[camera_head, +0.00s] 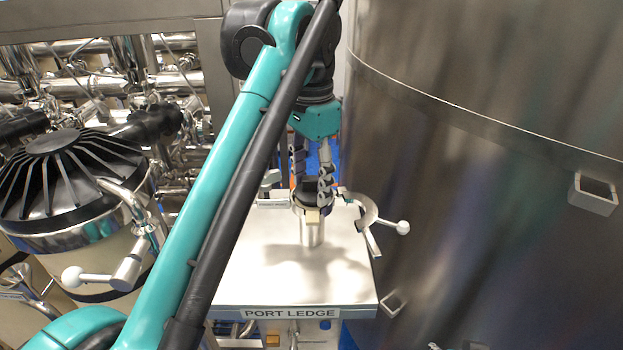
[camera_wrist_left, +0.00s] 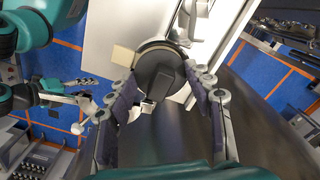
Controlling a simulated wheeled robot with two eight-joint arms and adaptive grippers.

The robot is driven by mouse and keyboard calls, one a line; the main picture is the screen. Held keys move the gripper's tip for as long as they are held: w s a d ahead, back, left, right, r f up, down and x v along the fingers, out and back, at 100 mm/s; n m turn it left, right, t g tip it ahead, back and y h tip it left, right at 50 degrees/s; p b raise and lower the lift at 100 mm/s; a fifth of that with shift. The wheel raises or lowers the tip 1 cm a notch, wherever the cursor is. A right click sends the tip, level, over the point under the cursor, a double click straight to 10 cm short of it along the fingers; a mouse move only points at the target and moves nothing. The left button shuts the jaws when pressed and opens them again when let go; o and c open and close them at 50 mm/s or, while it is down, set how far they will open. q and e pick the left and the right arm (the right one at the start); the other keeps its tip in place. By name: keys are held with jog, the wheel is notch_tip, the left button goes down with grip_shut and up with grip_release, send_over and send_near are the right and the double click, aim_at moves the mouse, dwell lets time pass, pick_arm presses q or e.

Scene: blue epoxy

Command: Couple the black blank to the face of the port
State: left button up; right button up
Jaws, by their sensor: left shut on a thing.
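The port (camera_head: 312,236) is an upright metal tube on the ledge, with a wider rim at its top. My left gripper (camera_head: 311,182) reaches down over it, its fingers shut on the black blank (camera_head: 317,190). In the left wrist view, the round black blank (camera_wrist_left: 160,72) with its raised bar sits between my left fingertips (camera_wrist_left: 168,85). The blank is at the port's top; I cannot tell if the faces touch.
The pale port ledge (camera_head: 270,285) has bare room around the port. A large steel tank (camera_head: 480,180) stands close on the right. A vessel with a black ribbed lid (camera_head: 68,175) and metal pipes fill the left.

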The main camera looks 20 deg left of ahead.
aim_at(312, 178)
pick_arm(q)
jog(key=shift+f, duration=0.35)
jog(key=shift+r+p, duration=0.5)
jog(key=shift+r, duration=0.05)
jog(key=o, duration=1.4)
jog(key=shift+c, duration=0.2)
notch_tip(312, 178, up, 3)
jog(key=shift+r+p, duration=0.2)
jog(key=shift+p, duration=0.1)
jog(key=shift+r, duration=0.8)
